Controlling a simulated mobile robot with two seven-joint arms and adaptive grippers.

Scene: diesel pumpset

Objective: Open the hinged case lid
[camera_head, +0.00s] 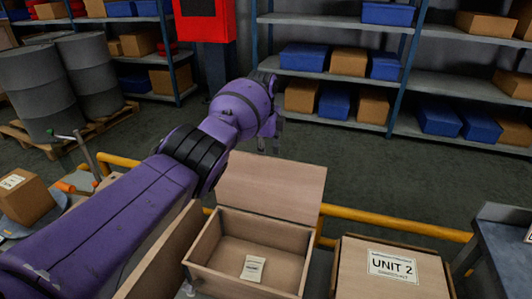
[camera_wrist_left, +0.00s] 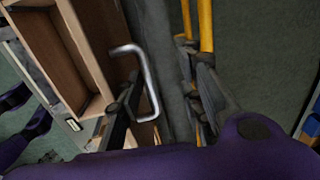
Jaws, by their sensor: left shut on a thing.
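The wooden case (camera_head: 205,278) stands open at the bottom middle of the head view, with a small printed card (camera_head: 253,268) on its floor. Its hinged lid (camera_head: 270,185) is raised, standing up behind the open box. My left gripper (camera_head: 268,140) is just beyond the lid's upper edge, partly hidden by my purple wrist. In the left wrist view a bent metal handle (camera_wrist_left: 148,70) shows beside the wooden case. My left gripper (camera_wrist_left: 165,85) is shut on this handle, though the exact contact is hard to see. My right gripper is not in view.
A closed wooden box labelled UNIT 2 (camera_head: 391,264) is right of the case. A yellow rail (camera_head: 395,225) runs behind them. Another wooden panel (camera_head: 165,255) stands left of the case. Shelves (camera_head: 335,120) with boxes line the back; grey floor (camera_head: 400,175) between is clear.

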